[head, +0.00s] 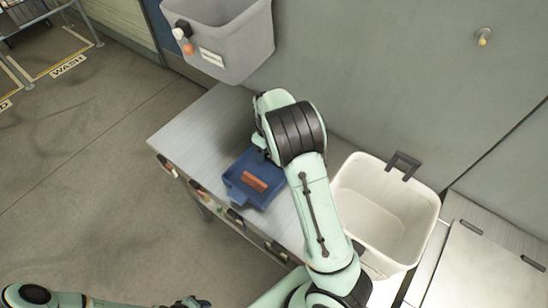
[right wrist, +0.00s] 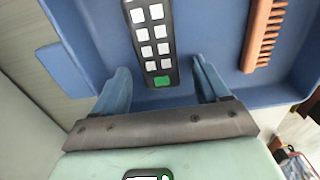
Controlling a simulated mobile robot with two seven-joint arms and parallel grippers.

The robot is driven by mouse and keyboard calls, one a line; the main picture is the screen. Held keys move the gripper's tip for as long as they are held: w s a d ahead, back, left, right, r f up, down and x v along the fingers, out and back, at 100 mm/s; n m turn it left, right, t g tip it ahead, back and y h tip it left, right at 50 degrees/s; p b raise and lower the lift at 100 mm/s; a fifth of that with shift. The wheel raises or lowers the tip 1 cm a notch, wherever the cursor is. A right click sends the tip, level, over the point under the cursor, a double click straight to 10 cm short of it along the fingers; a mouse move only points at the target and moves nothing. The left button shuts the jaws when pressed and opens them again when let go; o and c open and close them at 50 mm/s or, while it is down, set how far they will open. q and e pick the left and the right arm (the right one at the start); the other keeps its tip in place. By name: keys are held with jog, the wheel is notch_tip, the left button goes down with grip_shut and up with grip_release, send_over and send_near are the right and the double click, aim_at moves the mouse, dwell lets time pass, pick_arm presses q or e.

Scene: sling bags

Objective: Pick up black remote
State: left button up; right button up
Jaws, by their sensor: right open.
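The black remote (right wrist: 151,52) with white buttons and one green button lies in the blue tray (right wrist: 95,35), as the right wrist view shows. My right gripper (right wrist: 162,80) is open, with one blue finger on each side of the remote's near end. I cannot tell whether the fingers touch it. In the head view the blue tray (head: 238,193) sits on the metal table, and my right arm hides the remote. My left gripper (head: 188,303) is at the bottom edge of the head view, too small and cut off to read.
A brown comb (right wrist: 262,35) lies in the tray to the right of the remote. A white bin (head: 385,220) stands right of my right arm. A grey bin (head: 235,45) hangs on the wall behind the table (head: 190,130).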

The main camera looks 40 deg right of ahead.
jog(key=c, duration=1.1)
jog(key=shift+c, duration=0.3)
